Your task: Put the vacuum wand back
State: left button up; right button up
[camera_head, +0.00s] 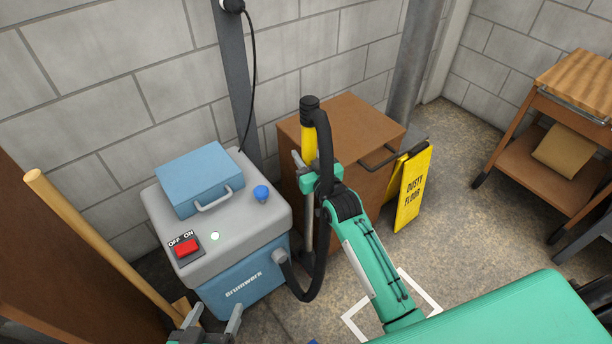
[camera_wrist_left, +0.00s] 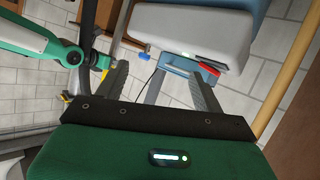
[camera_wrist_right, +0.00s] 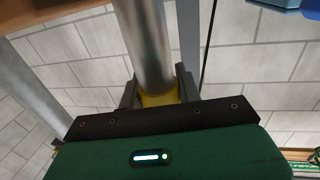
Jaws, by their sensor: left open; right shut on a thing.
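The vacuum wand (camera_head: 309,143) stands upright with a black top, a yellow grip and a metal tube below. My right gripper (camera_head: 309,170) is shut around its yellow part; the right wrist view shows the wand's metal tube (camera_wrist_right: 145,45) between the fingers. A black hose (camera_head: 321,255) loops from the wand's top down to the vacuum (camera_head: 245,287), a blue body with a grey top. My left gripper (camera_head: 205,325) is open and empty, low in front of the vacuum. It also shows in the left wrist view (camera_wrist_left: 157,85).
On the vacuum are a blue case (camera_head: 198,180), a blue knob (camera_head: 261,193), a red switch (camera_head: 187,248) and a lit green lamp. A brown cabinet (camera_head: 350,130) stands behind the wand. A yellow sign (camera_head: 412,190) and wooden cart (camera_head: 550,150) are at right; floor between is clear.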

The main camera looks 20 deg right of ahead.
pick_arm(q)
jog(key=shift+w+d+r+t+h+b, duration=0.15)
jog(key=shift+w+r+t+b, duration=0.15)
jog(key=shift+r+t, duration=0.3)
jog(key=shift+w+d+r+t+h+b, duration=0.1)
jog(key=shift+w+r+t+h+b, duration=0.1)
jog(key=shift+w+r+t, duration=0.25)
jog(key=shift+w+d+r+t+h+b, duration=0.1)
jog(key=shift+w+r+t+h+b, duration=0.1)
jog(key=shift+r+t, duration=0.45)
pick_arm(e)
jog(key=shift+f, duration=2.9)
pick_arm(q)
jog(key=shift+r, duration=0.1)
pick_arm(e)
jog(key=shift+f, duration=0.15)
pick_arm(q)
jog(key=shift+r, duration=0.1)
pick_arm(e)
jog(key=o, duration=1)
